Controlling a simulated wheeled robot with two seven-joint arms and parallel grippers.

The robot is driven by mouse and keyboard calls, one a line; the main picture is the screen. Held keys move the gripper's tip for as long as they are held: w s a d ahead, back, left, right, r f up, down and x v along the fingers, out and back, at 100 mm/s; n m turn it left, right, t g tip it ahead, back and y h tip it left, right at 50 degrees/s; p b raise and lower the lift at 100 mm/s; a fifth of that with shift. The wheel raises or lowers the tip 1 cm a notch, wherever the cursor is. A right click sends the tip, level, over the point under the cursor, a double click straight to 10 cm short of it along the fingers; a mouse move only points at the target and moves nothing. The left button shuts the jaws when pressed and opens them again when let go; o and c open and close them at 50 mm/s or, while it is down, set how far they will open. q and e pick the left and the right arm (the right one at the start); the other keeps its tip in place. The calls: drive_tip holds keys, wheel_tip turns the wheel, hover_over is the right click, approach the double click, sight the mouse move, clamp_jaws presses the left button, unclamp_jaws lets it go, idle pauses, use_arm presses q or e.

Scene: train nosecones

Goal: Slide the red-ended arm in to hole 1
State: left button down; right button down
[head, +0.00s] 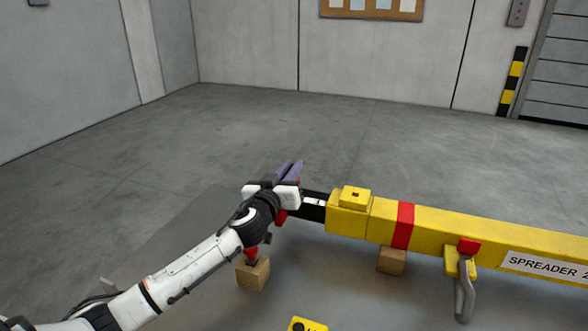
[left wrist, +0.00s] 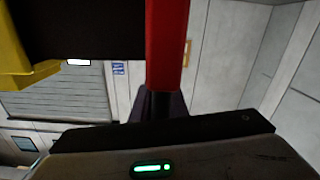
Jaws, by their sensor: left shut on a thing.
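The yellow spreader beam (head: 440,230) lies across the right half of the head view, with a red band and a "SPREADER 2" label. A dark inner arm (head: 313,205) sticks out of its left end, with a white mark near the opening. The arm's red end (head: 281,216) is mostly hidden behind my left gripper (head: 288,178). In the left wrist view, the red end (left wrist: 167,45) stands between the fingers, with the dark arm (left wrist: 80,30) to its left. My left gripper is shut on the red end. Hole numbers are not readable. My right gripper is not in view.
Wooden blocks (head: 253,273) support the work on a grey table. A shackle (head: 464,290) hangs below the beam beside a red part. A yellow item (head: 307,325) lies at the bottom edge. The floor behind is clear.

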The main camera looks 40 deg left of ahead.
use_arm(q)
drive_tip(key=shift+d, duration=0.3)
drive_tip(key=c, duration=1.8)
unclamp_jaws()
drive_tip(key=shift+w+d, duration=0.1)
drive_tip(key=shift+d, duration=0.05)
drive_tip(key=shift+r, duration=0.1)
wheel_tip(320, 180, up, 10)
drive_tip(key=shift+f+p, duration=0.1)
drive_tip(key=shift+p, duration=0.6)
drive_tip(key=shift+f, duration=0.1)
